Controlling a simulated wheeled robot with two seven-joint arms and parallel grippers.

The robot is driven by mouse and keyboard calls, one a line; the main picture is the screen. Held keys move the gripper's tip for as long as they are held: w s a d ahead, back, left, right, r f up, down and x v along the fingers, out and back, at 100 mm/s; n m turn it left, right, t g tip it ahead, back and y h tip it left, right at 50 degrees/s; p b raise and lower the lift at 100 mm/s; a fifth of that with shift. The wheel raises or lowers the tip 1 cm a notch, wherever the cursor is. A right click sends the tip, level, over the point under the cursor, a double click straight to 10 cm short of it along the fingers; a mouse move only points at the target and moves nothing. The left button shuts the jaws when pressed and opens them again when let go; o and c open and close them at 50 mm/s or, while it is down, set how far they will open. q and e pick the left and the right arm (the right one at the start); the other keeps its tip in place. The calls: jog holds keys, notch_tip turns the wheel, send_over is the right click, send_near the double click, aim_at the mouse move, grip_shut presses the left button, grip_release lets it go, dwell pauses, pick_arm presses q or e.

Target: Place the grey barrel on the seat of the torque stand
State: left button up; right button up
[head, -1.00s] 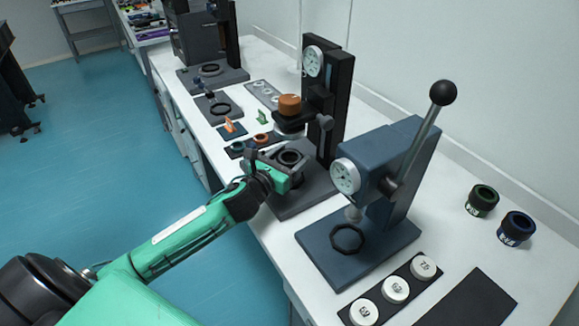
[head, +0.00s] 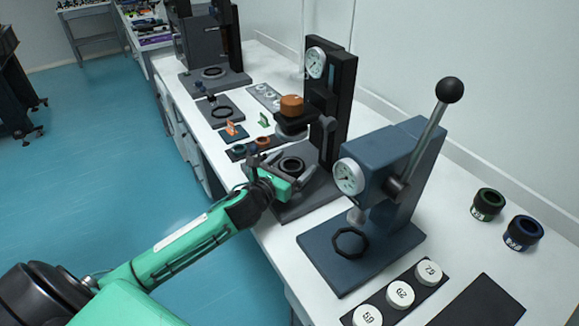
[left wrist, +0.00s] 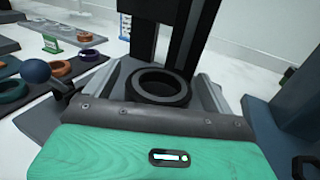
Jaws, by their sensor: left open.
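The grey barrel (head: 291,163), a dark, short hollow cylinder, stands upright over the grey base of the dark stand with a white dial (head: 328,115), which I take for the torque stand. The seat under the barrel is hidden. My left gripper (head: 287,168) is open at the barrel, reaching in from the front left. In the left wrist view the barrel (left wrist: 160,85) lies between the spread fingers, with gaps visible beside it. My right gripper is out of view.
A blue lever press (head: 385,185) stands close on the right. An orange weight (head: 291,104) sits on the dark stand's arm above the barrel. White numbered discs (head: 400,294) lie in front. Green (head: 488,204) and blue (head: 520,233) barrels stand at right.

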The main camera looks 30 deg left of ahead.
pick_arm(q)
jog(key=shift+r, duration=0.1)
jog(key=shift+s+a, duration=0.1)
jog(key=shift+s, duration=0.25)
jog(key=s, duration=0.3)
jog(key=s+a+b, duration=0.1)
jog(key=s, duration=0.5)
jog(key=shift+s+a+b, duration=0.15)
jog(key=shift+s+b, duration=0.1)
jog(key=shift+b, duration=0.05)
jog(key=shift+s+a, duration=0.1)
jog(key=shift+s, duration=0.75)
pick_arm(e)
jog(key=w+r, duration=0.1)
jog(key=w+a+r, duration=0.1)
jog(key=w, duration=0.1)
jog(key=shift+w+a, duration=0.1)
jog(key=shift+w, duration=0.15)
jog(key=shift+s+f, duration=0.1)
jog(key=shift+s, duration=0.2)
